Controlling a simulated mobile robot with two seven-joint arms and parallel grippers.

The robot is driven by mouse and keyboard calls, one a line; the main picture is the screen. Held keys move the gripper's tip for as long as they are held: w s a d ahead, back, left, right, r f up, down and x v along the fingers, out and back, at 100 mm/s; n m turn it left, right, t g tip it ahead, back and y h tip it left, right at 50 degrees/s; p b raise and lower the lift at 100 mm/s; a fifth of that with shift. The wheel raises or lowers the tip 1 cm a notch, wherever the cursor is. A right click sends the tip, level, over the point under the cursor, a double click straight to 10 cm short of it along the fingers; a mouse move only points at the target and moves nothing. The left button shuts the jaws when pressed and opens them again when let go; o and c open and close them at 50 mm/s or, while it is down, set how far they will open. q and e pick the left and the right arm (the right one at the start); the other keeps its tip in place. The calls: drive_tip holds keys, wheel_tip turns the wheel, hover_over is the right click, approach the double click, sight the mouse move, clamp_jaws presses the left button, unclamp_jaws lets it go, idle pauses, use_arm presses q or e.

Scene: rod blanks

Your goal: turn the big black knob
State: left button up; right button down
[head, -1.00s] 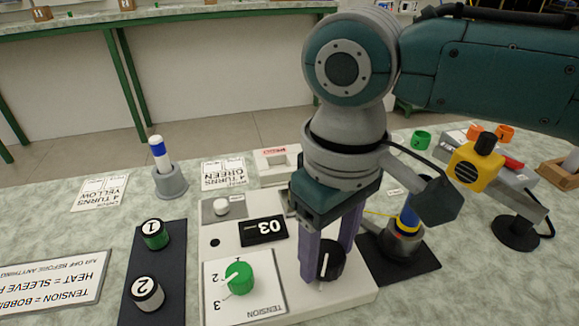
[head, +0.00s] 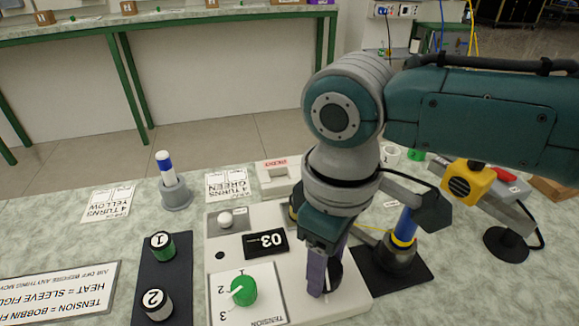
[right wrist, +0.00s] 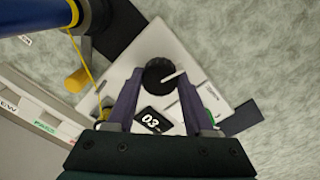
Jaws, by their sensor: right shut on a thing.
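The big black knob (head: 336,274) stands on the right part of the white panel (head: 345,305). In the head view it is mostly hidden behind a finger of my right gripper (head: 325,284). In the right wrist view the knob (right wrist: 157,72) sits between the two purple fingers, and its white pointer line points right and slightly up. My right gripper (right wrist: 160,80) is shut on the knob from above. The black display (head: 265,244) on the panel reads 03 and appears upside down in the head view. My left gripper is in neither current view.
Left of the knob is a green TENSION knob (head: 243,291). A dark plate with knobs 1 (head: 162,246) and 2 (head: 156,304) lies farther left. A blue-and-yellow post (head: 404,230) and a yellow tool (head: 468,182) stand close on the right.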

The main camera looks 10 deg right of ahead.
idle(0.3)
drive_tip(key=shift+c, duration=1.4)
unclamp_jaws()
wheel_tip(320, 180, up, 9)
drive_tip(key=p, duration=0.2)
drive_tip(key=shift+f+p, duration=0.1)
drive_tip(key=shift+p, duration=0.25)
drive_tip(key=shift+r, duration=0.55)
